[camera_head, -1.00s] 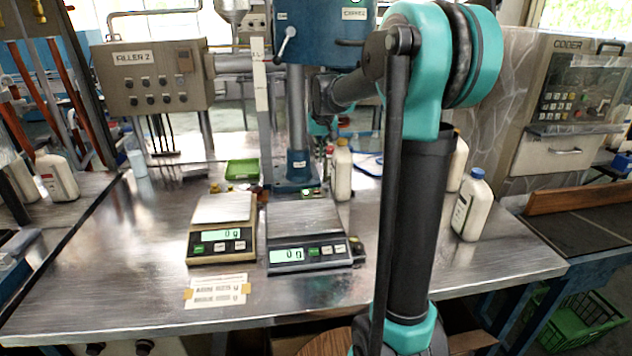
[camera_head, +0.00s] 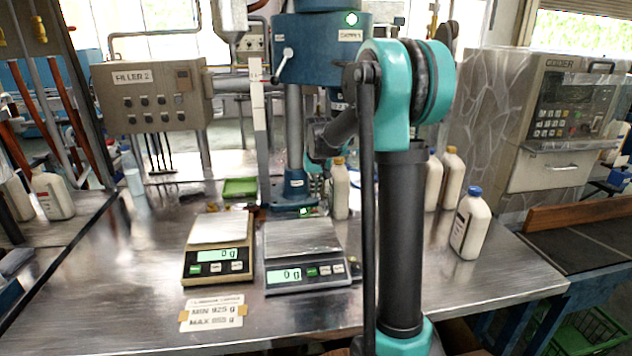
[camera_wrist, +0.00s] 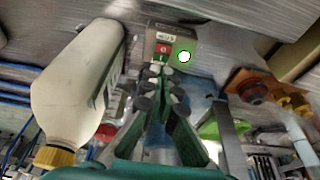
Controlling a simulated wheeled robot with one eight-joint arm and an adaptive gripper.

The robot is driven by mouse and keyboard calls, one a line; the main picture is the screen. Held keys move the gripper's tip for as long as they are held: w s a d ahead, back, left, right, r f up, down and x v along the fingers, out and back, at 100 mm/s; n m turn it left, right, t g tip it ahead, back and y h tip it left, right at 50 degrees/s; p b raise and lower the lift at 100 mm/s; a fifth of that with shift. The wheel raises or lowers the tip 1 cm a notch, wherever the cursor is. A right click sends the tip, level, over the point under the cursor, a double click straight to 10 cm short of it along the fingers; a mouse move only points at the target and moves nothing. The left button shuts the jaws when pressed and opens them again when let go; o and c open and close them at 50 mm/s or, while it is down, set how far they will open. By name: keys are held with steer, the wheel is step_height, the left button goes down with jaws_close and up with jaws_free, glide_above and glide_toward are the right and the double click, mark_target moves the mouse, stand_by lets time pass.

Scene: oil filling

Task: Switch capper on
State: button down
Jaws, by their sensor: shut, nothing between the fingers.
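The capper (camera_head: 318,50) is a blue column machine at the back of the steel bench, with a lit green lamp (camera_head: 352,19) on its head. Its small switch box (camera_wrist: 170,47), at the column foot, shows in the wrist view with a red button (camera_wrist: 162,48) and a brightly lit green button (camera_wrist: 184,57). My gripper (camera_wrist: 158,71) is shut and empty. Its tips are at the box's near edge, close to the red and green buttons; I cannot tell whether they touch. My arm hides the gripper in the head view.
A white bottle with a yellow cap (camera_wrist: 76,85) is close beside my gripper in the wrist view. Two scales (camera_head: 218,258) (camera_head: 304,277) stand in front of the capper. Several bottles stand to the right (camera_head: 470,226). The bench front right is clear.

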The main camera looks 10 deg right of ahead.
mark_target(315, 210)
steer(key=x, duration=0.3)
steer(key=s+x, duration=0.1)
steer(key=x, duration=0.1)
steer(key=shift+f, duration=0.5)
steer(key=shift+s+f+t, duration=0.15)
steer(key=shift+f+t, duration=0.2)
steer(key=shift+t, duration=0.15)
steer(key=shift+w+r, duration=0.1)
steer(key=shift+w, duration=0.1)
steer(key=shift+w+r, duration=0.25)
steer(key=shift+w, duration=0.4)
steer(key=shift+r, duration=0.15)
